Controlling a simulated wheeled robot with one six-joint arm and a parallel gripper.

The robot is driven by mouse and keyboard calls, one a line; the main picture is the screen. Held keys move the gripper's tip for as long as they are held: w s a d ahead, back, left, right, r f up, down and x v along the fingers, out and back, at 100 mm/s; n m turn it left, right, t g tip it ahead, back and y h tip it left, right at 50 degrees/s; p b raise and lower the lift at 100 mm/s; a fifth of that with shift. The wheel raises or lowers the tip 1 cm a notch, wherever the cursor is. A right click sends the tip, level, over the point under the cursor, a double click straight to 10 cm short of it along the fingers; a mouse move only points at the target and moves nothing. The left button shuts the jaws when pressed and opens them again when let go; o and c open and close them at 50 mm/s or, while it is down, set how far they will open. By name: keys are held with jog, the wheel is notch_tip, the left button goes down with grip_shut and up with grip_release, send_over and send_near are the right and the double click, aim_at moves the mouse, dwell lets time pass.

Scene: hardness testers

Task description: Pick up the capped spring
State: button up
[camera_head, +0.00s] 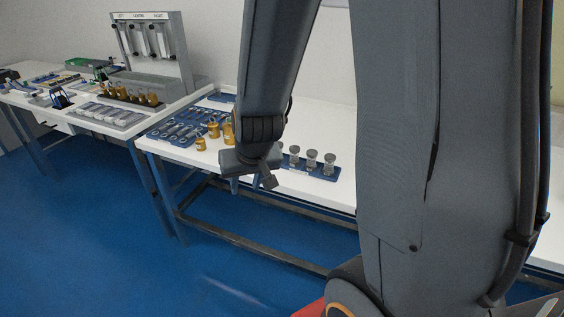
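Several small upright pieces with grey round caps, which look like capped springs (329,163), stand in a row on a blue tray (318,174) on the near white table. My gripper (254,184) hangs at the table's front edge, to the left of this row and apart from the pieces that show. It may hide the tray's left end. Its short fingers point down, and nothing clearly shows between them. The picture is too small to tell how far apart the fingers are.
Orange-gold cylinders (200,143) stand left of my gripper, beside a blue tray of small metal parts (178,132). Another white table (60,107) at the left holds a grey tester stand (152,50) and trays. My arm hides much of the right side.

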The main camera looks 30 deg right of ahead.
jog(key=w+d+f+m+t+h+b, duration=0.1)
jog(key=w+d+f+t+h+b, duration=0.1)
jog(key=w, duration=0.3)
jog(key=w+d+f+m+t+h+b, duration=0.2)
jog(key=w+d+f+t+h+b, duration=0.1)
jog(key=w+d+f+b, duration=0.1)
jog(key=w+d+f+m+t+h+b, duration=0.2)
jog(key=w+d+f+b, duration=0.1)
jog(key=w+d, duration=0.2)
jog(key=shift+w+d, duration=0.25)
jog(key=shift+w, duration=0.75)
jog(key=d+h+b, duration=0.1)
jog(key=h, duration=0.1)
jog(key=d+m+t+h+b, duration=0.1)
jog(key=d+h+b, duration=0.1)
jog(key=shift+s+d+t, duration=0.15)
jog(key=shift+d+t, duration=0.05)
jog(key=shift+t, duration=0.1)
jog(key=shift+s+d+r, duration=0.1)
jog(key=shift+d+r, duration=0.05)
jog(key=shift+d, duration=0.05)
jog(key=shift+d+r+h, duration=0.15)
jog(key=shift+d+h, duration=0.05)
jog(key=shift+h, duration=0.2)
jog(key=shift+x, duration=0.9)
jog(key=x, duration=0.5)
jog(key=shift+w+d+r+p, duration=0.1)
jog(key=shift+w+r+p, duration=0.15)
jog(key=shift+w+p, duration=0.15)
